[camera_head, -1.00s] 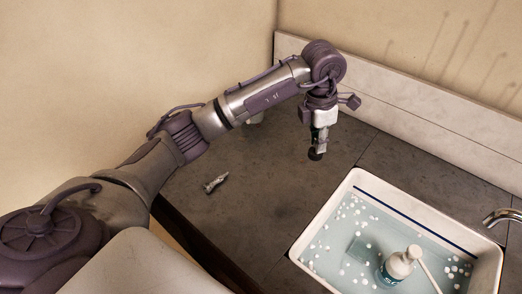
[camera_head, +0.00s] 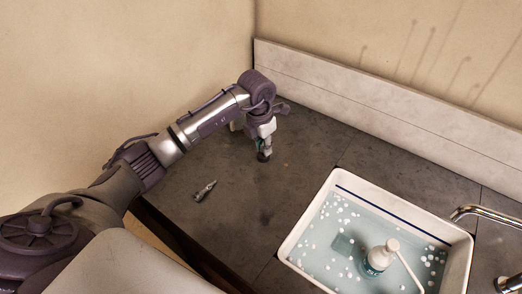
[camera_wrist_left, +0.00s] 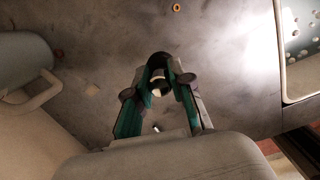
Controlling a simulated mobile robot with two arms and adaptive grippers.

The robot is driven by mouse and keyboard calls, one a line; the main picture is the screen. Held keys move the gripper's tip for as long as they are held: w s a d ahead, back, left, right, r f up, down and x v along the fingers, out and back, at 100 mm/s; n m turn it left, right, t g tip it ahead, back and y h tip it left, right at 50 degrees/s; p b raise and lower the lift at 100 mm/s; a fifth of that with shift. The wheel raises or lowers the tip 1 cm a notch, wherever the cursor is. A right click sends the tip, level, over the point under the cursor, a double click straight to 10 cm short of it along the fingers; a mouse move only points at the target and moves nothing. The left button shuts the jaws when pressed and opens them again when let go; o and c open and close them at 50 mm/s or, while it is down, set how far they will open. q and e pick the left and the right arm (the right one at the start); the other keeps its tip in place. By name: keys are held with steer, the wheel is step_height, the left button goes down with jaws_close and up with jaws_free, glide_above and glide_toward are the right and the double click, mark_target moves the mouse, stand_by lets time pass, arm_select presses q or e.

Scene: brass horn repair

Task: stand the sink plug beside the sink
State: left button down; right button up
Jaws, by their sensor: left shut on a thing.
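My left gripper (camera_head: 264,146) points down over the dark counter, left of the sink. It is shut on a small dark piece, apparently the sink plug (camera_head: 264,157), at its fingertips. In the left wrist view the dark round plug (camera_wrist_left: 158,62) sits between the green-lined fingers of the gripper (camera_wrist_left: 158,84). I cannot tell whether the plug touches the counter. The white-rimmed sink (camera_head: 296,240) lies at the lower right, apart from the gripper, with water and white flecks in it. My right gripper is in neither view.
A faucet (camera_head: 485,212) is at the right. A small metal piece (camera_head: 204,191) lies on the counter (camera_head: 235,225) left of the gripper. A small orange ring (camera_wrist_left: 176,7) shows in the wrist view. A backsplash runs behind.

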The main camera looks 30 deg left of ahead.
mark_target(261, 150)
arm_select(q)
steer(key=shift+a+f, duration=0.15)
steer(key=shift+a, duration=0.15)
step_height(261, 150, down, 3)
steer(key=shift+f+p, duration=0.1)
steer(key=shift+p, duration=0.75)
steer(key=shift+f, duration=0.6)
steer(key=c, duration=1)
jaws_free()
steer(key=shift+c, duration=0.2)
